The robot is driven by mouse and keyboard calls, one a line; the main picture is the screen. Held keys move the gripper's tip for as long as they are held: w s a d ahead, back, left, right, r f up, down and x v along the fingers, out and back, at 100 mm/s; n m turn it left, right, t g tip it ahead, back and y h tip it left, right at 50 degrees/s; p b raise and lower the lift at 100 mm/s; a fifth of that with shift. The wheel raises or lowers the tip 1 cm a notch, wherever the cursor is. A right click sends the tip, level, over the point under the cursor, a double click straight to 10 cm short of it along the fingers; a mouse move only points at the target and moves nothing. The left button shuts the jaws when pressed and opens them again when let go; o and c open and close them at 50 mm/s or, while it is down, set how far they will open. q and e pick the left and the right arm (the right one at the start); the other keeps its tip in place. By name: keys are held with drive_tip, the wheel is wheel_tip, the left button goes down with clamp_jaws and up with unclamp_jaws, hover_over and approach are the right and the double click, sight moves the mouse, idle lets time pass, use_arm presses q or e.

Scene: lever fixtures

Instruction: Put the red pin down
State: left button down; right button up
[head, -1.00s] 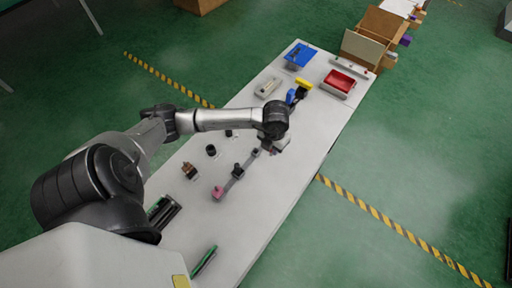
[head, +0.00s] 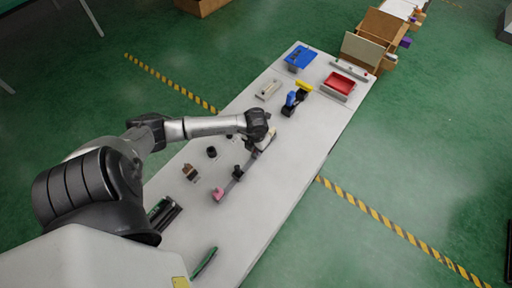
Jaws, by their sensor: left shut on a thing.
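My left gripper (head: 268,142) is shut over the middle of the white table, close to the far end of a slanting grey bar (head: 229,183). What it holds is small and mostly hidden by the wrist and fingers, so no red pin shows clearly. The bar has a pink block (head: 219,194) at its near end and a black block (head: 237,172) partway along. I cannot tell whether the gripper or its load touches the bar. My right gripper is not in view.
The white table (head: 285,190) is bare to the right of the bar. Beyond the gripper stand a blue-handled fixture (head: 290,100), a grey fixture (head: 268,90), a red tray (head: 340,82) and a blue board (head: 300,56). A brown block (head: 190,172) and a black cylinder (head: 212,152) stand left of the bar.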

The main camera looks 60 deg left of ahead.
use_arm(q)
drive_tip(key=shift+f, duration=0.25)
drive_tip(key=c, duration=0.9)
unclamp_jaws()
